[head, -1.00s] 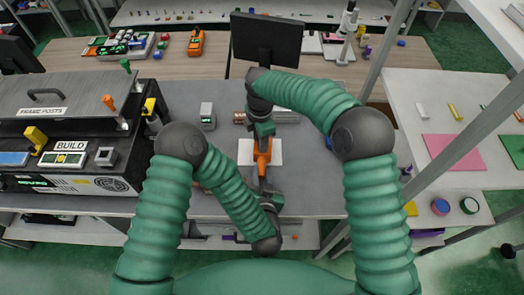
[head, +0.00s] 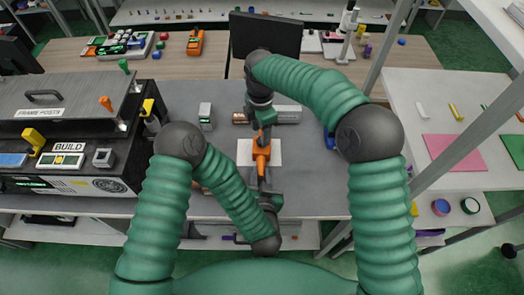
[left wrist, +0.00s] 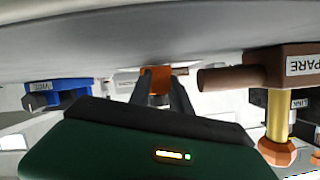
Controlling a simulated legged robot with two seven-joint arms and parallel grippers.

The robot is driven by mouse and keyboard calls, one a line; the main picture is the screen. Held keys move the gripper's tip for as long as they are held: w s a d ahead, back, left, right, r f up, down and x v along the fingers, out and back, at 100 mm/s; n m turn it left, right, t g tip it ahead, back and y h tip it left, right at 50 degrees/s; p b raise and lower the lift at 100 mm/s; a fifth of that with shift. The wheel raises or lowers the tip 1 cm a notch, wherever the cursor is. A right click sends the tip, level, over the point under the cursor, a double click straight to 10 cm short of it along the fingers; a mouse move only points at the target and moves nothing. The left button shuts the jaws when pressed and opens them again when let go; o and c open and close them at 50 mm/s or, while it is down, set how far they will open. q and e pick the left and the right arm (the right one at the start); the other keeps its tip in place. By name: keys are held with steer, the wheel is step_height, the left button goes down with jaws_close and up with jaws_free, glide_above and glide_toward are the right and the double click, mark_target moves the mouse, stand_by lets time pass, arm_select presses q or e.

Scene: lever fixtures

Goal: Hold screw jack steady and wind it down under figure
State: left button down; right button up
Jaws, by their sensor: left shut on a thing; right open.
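The orange screw jack (head: 262,154) stands on a white plate (head: 245,150) at the middle of the grey table. My left gripper (head: 264,172) reaches it from the near side and is shut on its orange body. In the left wrist view, the two dark fingers (left wrist: 163,92) close around the orange jack (left wrist: 157,78). My right gripper (head: 264,123) is open, just above and behind the jack's upper end; whether it touches is unclear. The figure cannot be made out; a pale surface spans the top of the left wrist view.
A brown SPARE block (left wrist: 290,65) with a brass post stands right in the left wrist view, a blue fixture (left wrist: 62,94) left. The FRAME POSTS machine (head: 65,125) fills the table's left. A grey-topped block (head: 206,115) and a grey bar (head: 287,114) stand behind the jack.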

arm_select(q)
steer(key=shift+s+f, duration=0.15)
steer(key=shift+f, duration=0.05)
arm_select(e)
step_height(320, 180, up, 12)
steer(key=shift+f, duration=0.25)
steer(key=shift+a, duration=0.1)
arm_select(q)
steer(key=c, duration=1.1)
jaws_free()
steer(key=shift+d, duration=0.1)
steer(key=shift+r, duration=0.1)
arm_select(e)
steer(key=shift+w, duration=0.1)
